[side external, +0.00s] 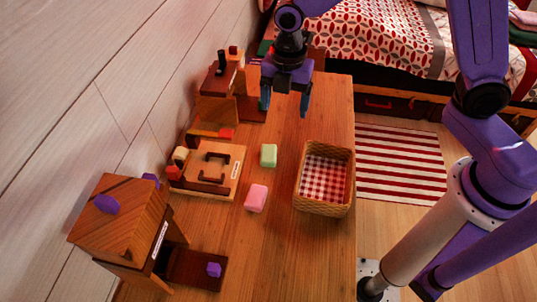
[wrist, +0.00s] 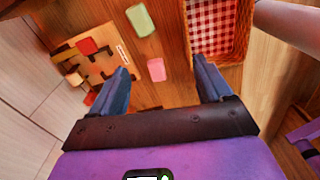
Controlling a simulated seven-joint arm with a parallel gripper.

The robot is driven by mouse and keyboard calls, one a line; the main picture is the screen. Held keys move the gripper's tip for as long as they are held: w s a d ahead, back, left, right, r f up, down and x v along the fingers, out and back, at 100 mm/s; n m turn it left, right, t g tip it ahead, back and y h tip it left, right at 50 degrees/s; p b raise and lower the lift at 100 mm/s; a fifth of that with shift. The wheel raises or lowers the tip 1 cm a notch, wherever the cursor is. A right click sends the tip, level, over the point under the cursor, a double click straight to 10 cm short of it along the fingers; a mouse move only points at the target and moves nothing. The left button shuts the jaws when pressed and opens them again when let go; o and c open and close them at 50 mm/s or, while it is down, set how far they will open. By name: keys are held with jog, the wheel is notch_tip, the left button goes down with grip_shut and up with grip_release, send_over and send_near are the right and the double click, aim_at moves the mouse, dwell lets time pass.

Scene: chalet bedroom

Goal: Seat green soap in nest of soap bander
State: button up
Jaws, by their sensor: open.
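The green soap (side external: 268,155) lies on the wooden table, between a flat wooden station and a wicker basket. It also shows at the top of the wrist view (wrist: 142,20). The station (side external: 213,170), with two dark U-shaped brackets on a pale board, appears to be the soap bander; its label is too small to read. Neither bracket holds a soap. My gripper (side external: 284,106) is open and empty, raised above the far part of the table, beyond the green soap in the side view. Its two blue fingers stand wide apart in the wrist view (wrist: 164,78).
A pink soap (side external: 256,198) lies near the green one. The basket (side external: 323,208) has a checked lining. A wooden tower (side external: 128,222) with purple pieces stands at the near left, and another wooden device (side external: 218,82) at the back left. Bare table surrounds the soaps.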

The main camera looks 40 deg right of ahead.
aim_at(268, 152)
jog(key=w+f+n, duration=0.1)
jog(key=f, duration=0.6)
jog(key=w+f+n, duration=0.1)
jog(key=w+f, duration=0.1)
jog(key=f, duration=0.4)
jog(key=w+a+f, duration=0.1)
jog(key=f, duration=0.6)
jog(key=shift+w+f+n, duration=0.3)
jog(key=shift+f+n, duration=0.05)
jog(key=shift+n, duration=0.05)
jog(key=shift+c, duration=0.4)
jog(key=c, duration=1.1)
